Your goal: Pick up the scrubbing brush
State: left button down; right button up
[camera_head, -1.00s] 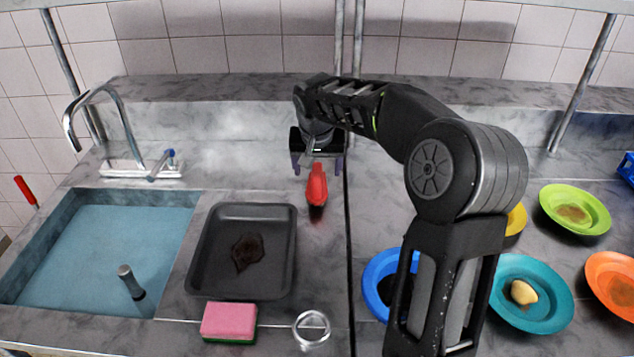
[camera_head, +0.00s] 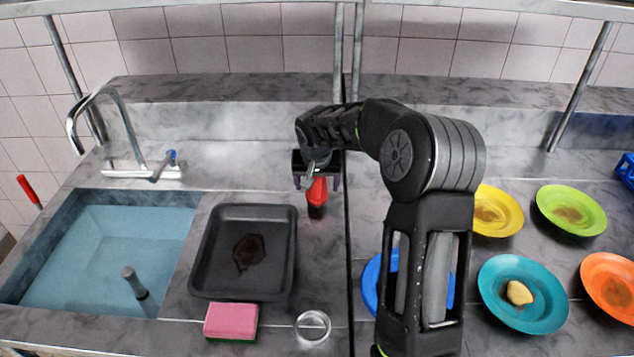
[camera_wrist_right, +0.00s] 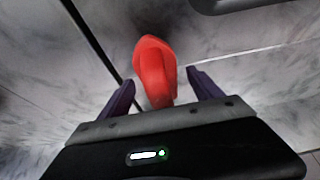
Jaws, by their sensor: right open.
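The scrubbing brush (camera_head: 317,192), red with a dark lower part, stands on the grey counter to the right of the black baking tray. My right gripper (camera_head: 317,184) is over its far end, with its two fingers spread to either side of it. In the right wrist view the red brush (camera_wrist_right: 155,70) lies between the open fingers of the gripper (camera_wrist_right: 162,92), with a gap on both sides. Part of the brush is hidden by the gripper in the head view. My left gripper is not in view.
The black baking tray (camera_head: 206,270) with a brown stain lies left of the brush. A water-filled sink (camera_head: 110,250) is at left. Several colored plates, including a teal one (camera_head: 495,295), stand at right.

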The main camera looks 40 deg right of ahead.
jog(key=shift+w+f, duration=0.1)
jog(key=shift+f, duration=0.1)
dwell(0.5)
jog(key=c, duration=1.6)
